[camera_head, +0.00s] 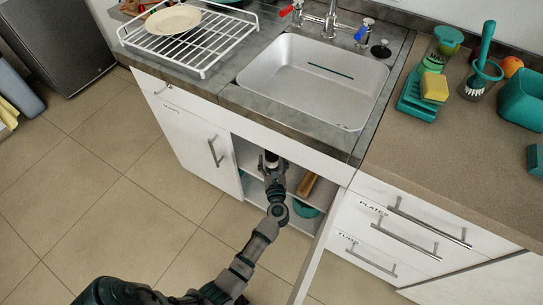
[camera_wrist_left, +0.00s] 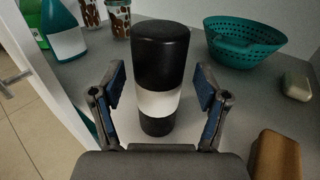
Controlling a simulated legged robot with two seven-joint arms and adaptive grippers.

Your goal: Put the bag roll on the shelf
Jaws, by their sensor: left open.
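The bag roll (camera_wrist_left: 160,75), a black cylinder with a white paper band, stands upright on the grey shelf surface (camera_wrist_left: 185,28) in the left wrist view. My left gripper (camera_wrist_left: 160,98) is open, with one finger on each side of the roll. Gaps show between the fingers and the roll, and I see no grip on it. In the head view my left arm reaches into the open cabinet under the sink, with the left gripper (camera_head: 272,172) inside the opening. The arm and counter edge hide much of the cabinet's inside there. My right gripper is not in view.
A teal colander (camera_wrist_left: 245,42), a pale soap bar (camera_wrist_left: 296,86) and a brown block (camera_wrist_left: 275,156) lie to the right of the roll. An open cabinet door (camera_head: 313,258) stands right of my arm.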

